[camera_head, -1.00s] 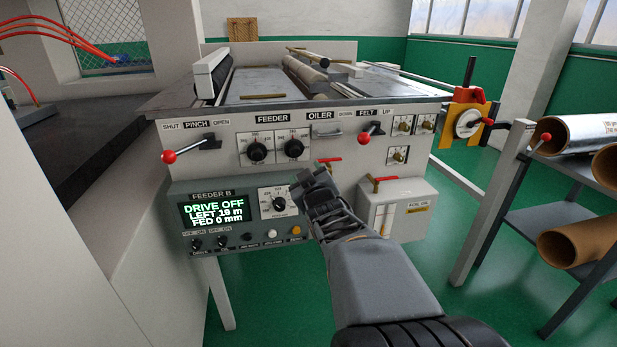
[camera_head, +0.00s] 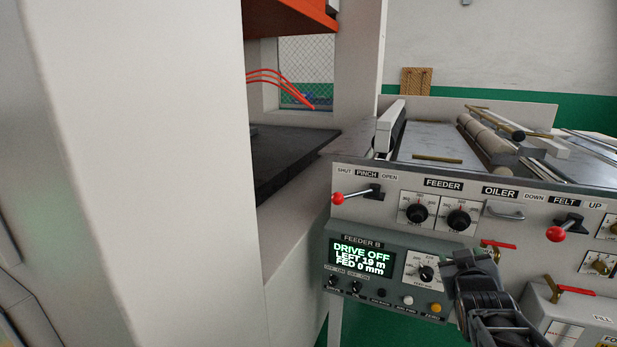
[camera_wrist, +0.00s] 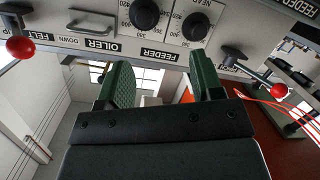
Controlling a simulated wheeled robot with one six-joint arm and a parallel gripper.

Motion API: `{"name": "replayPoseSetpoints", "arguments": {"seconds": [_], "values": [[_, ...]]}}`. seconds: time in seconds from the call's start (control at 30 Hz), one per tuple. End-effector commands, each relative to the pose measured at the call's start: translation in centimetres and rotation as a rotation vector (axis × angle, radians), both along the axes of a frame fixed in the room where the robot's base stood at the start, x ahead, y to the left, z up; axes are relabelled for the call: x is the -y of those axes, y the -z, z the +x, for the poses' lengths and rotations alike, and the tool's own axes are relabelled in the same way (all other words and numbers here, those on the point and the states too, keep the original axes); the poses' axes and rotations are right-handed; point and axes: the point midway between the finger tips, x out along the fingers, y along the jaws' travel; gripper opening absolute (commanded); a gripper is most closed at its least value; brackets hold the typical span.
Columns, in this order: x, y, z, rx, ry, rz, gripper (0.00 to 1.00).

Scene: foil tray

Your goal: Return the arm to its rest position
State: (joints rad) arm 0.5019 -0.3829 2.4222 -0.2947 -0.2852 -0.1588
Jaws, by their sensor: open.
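The grey control box (camera_head: 345,300) has a display (camera_head: 362,260) reading DRIVE OFF, LEFT 19 m, FED 0 mm.
The feeder's pinch lever (camera_head: 338,198) points towards SHUT and its felt lever (camera_head: 555,234) towards DOWN. Rollers (camera_head: 488,140) lie on top. A tall pale machine column (camera_head: 150,180) fills the left. An oil box (camera_head: 565,320) stands at the lower right.

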Motion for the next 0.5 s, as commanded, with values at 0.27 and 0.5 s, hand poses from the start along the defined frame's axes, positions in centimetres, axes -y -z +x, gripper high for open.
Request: {"name": "replayPoseSetpoints", "arguments": {"seconds": [0.27, 0.5], "values": [[-9.4, -4.6, -3.1, -0.423, -0.044, 0.317, 0.6], [-15.9, -6.6, -8.5, -0.765, -0.078, 0.482, 0.6]]}}
